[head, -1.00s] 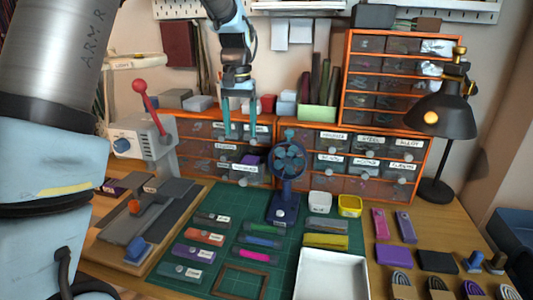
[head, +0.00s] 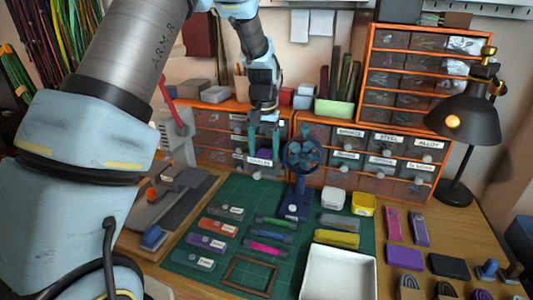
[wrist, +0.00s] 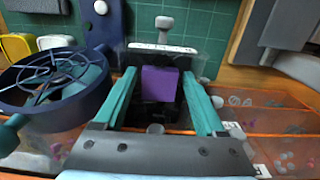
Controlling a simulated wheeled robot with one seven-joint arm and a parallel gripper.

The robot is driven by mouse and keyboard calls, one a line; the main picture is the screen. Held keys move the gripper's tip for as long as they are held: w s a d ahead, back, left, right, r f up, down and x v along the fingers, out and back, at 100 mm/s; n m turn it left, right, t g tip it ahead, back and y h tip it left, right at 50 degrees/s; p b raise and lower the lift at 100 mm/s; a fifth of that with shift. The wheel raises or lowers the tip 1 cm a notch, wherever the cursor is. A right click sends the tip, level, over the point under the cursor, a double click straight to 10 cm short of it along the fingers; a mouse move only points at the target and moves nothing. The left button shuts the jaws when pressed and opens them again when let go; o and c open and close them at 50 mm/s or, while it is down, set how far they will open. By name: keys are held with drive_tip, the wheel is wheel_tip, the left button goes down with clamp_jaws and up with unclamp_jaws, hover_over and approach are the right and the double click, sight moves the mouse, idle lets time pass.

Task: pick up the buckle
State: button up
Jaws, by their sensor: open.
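The buckle appears to be the purple block (wrist: 160,84) inside a dark, pulled-out drawer (wrist: 164,47) in the wrist view. The drawer's white label and knob face the top of that picture. In the head view the labelled drawer (head: 259,161) is in the orange cabinet, left of the blue fan. My gripper (head: 264,148) points down at this drawer. In the wrist view my gripper (wrist: 159,76) is open, with one teal finger on each side of the purple block. I cannot tell whether the fingers touch it. Its lower part is hidden in the drawer.
The blue fan (head: 297,180) stands close to the right of my gripper; its caged head (wrist: 55,85) is beside a finger in the wrist view. A green mat (head: 240,193) holds several labelled pieces. A white tray (head: 338,255) and a black lamp (head: 462,118) are to the right.

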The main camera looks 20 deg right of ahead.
sight(264, 155)
drive_tip(key=shift+f, duration=0.15)
drive_tip(key=c, duration=1.1)
wheel_tip(264, 155, up, 10)
drive_tip(key=shift+b, duration=0.85)
